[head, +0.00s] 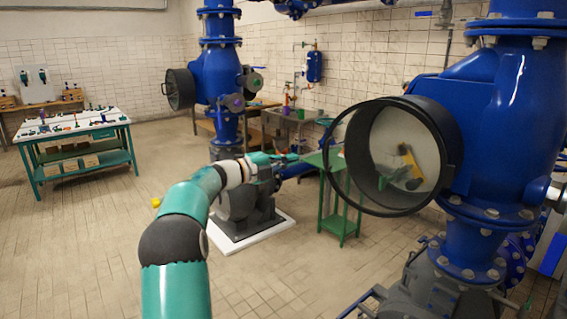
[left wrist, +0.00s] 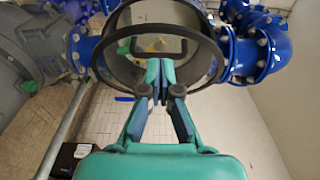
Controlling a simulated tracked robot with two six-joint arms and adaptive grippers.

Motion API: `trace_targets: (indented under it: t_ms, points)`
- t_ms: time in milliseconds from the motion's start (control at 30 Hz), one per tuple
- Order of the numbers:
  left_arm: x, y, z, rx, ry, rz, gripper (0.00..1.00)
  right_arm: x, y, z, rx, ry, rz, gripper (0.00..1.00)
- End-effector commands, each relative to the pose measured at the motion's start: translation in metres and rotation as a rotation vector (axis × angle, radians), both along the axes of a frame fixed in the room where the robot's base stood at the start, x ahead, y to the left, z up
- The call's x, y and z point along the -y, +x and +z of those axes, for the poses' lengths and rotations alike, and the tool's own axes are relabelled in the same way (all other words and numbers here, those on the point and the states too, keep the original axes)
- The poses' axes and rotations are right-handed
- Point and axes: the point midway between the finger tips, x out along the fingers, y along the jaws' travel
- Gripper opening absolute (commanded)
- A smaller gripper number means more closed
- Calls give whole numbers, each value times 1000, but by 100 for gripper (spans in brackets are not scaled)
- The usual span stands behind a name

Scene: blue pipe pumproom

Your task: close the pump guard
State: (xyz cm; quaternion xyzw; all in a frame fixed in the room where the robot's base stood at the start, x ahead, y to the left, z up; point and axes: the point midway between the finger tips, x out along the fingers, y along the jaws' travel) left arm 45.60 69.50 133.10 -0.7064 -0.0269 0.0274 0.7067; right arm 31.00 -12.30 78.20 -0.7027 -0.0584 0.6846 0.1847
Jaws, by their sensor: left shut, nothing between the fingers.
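The pump guard (head: 335,125) is a round clear cover with a thin black rim. It stands at the mouth of the black round housing (head: 440,130) on the large blue pipe body at the right. Its rim looks swung out from the housing on the left side; the exact gap is hard to tell. A yellow and dark part (head: 409,165) shows through it. My left gripper (head: 288,158) is shut and empty, left of the guard in the head view. In the left wrist view its fingertips (left wrist: 160,68) point at the round black housing (left wrist: 213,75). My right gripper is not in view.
A grey pump (head: 248,200) on a white plinth stands behind my left arm. A green stand (head: 340,222) is below and behind the guard. A workbench (head: 75,130) with tools is at the far left. The tiled floor at the left is clear.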

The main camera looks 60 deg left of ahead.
Motion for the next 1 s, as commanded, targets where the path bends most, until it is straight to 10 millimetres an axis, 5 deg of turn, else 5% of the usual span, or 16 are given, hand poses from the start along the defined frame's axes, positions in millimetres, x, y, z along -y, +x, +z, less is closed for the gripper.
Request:
trace_targets:
  t_ms: [267, 567, 800, 1000]
  points:
    - [0, -20, -1, -7, 62, 6, 0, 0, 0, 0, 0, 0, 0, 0]
    - [-16, -26, -18, -160, 598, 80, 0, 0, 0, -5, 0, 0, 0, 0]
    - [8, -40, -27, -334, 1270, 122, 0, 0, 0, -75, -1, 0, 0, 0]
    - [46, -53, -16, -349, 1499, 157, 0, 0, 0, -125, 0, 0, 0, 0]
